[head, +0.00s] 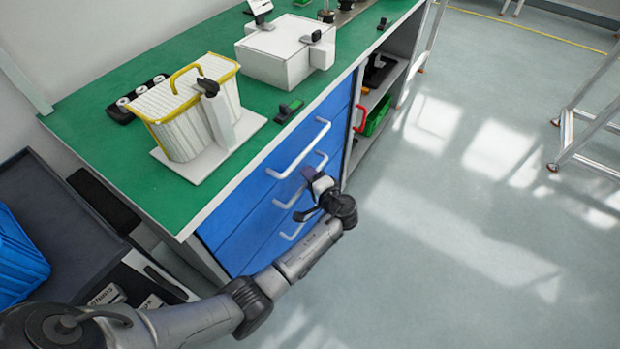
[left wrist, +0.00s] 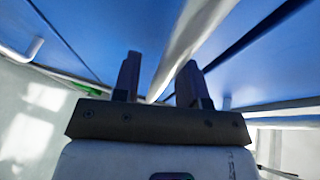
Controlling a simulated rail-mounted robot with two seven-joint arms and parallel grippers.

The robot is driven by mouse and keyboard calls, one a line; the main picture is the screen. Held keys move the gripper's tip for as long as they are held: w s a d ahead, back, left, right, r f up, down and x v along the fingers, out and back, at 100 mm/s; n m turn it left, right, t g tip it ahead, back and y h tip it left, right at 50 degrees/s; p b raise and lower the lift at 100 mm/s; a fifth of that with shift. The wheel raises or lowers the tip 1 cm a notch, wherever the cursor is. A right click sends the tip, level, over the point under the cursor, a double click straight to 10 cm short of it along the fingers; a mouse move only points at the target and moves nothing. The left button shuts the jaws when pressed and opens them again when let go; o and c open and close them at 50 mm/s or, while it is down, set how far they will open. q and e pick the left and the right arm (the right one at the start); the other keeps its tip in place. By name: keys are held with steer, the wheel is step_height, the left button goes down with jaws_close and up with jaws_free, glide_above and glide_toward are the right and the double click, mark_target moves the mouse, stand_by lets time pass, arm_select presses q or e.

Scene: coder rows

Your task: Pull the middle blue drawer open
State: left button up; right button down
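The blue drawer unit sits under the green bench top, with three white bar handles one above another. The middle blue drawer (head: 256,218) is flush with its neighbours and looks closed. Its white handle (head: 289,201) runs toward my left gripper (head: 308,175), which is at the handle's far end and hides part of it. In the left wrist view, the two dark fingers of my left gripper (left wrist: 158,80) stand apart. A white handle bar (left wrist: 190,40) runs between or just in front of them; I cannot tell whether they touch it. My right gripper is in neither view.
The top drawer's handle (head: 300,150) is just above my gripper, and the lowest handle (head: 293,232) is below it. An open shelf with a green bin (head: 377,116) adjoins on the right. The floor (head: 450,230) before the drawers is clear. A yellow-rimmed basket (head: 185,115) stands on the bench.

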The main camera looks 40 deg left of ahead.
arm_select(q)
steer(key=shift+c, duration=0.4)
jaws_close()
